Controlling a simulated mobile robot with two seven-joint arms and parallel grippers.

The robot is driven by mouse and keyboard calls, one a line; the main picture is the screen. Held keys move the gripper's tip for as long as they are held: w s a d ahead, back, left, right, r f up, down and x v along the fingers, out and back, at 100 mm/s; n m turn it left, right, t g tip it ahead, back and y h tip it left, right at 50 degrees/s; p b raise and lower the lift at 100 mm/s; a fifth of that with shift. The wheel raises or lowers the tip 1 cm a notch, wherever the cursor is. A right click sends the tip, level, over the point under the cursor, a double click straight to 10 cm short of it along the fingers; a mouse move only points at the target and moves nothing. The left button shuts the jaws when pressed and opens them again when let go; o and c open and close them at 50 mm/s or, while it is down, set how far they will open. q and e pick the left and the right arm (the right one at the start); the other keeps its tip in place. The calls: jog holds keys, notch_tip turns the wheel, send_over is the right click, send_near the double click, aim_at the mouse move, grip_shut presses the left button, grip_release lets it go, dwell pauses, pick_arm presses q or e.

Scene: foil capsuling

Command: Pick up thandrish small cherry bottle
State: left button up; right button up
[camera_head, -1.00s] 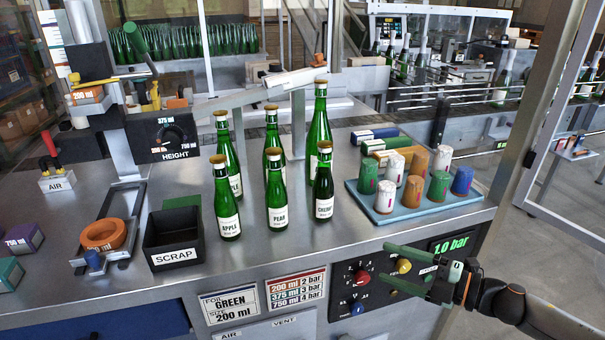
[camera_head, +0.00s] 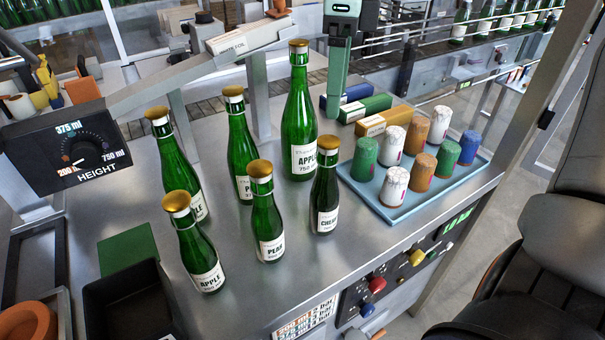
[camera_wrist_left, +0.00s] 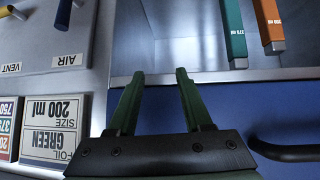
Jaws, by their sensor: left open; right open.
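The small cherry bottle (camera_head: 325,190) stands upright on the metal bench, darker green than the others, with a gold cap and a white label reading "CHER…". A small pear bottle (camera_head: 266,215) stands just left of it, and a tall apple bottle (camera_head: 299,120) stands behind it. My right gripper (camera_head: 337,100) is behind the bottles at the top, seen nearly edge-on, open and apart from the cherry bottle. My left gripper (camera_wrist_left: 157,75) shows only in the left wrist view, open and empty before the bench front.
A blue tray (camera_head: 397,213) of several coloured capsules stands right of the cherry bottle. Several other bottles stand to its left. Capsule boxes (camera_head: 385,120) lie behind. A black scrap bin (camera_head: 130,300) and height dial (camera_head: 75,150) are at left. Bare bench lies in front.

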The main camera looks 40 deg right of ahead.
aim_at(328, 141)
jog(key=shift+f, duration=0.1)
notch_tip(328, 141, down, 6)
jog(key=shift+s+f, duration=0.15)
jog(key=f, duration=0.3)
jog(key=f+p, duration=0.1)
jog(key=shift+w+a+f, duration=0.25)
jog(key=shift+w+a, duration=0.05)
jog(key=shift+w, duration=0.05)
jog(key=shift+f, duration=0.5)
grip_shut()
dwell(0.7)
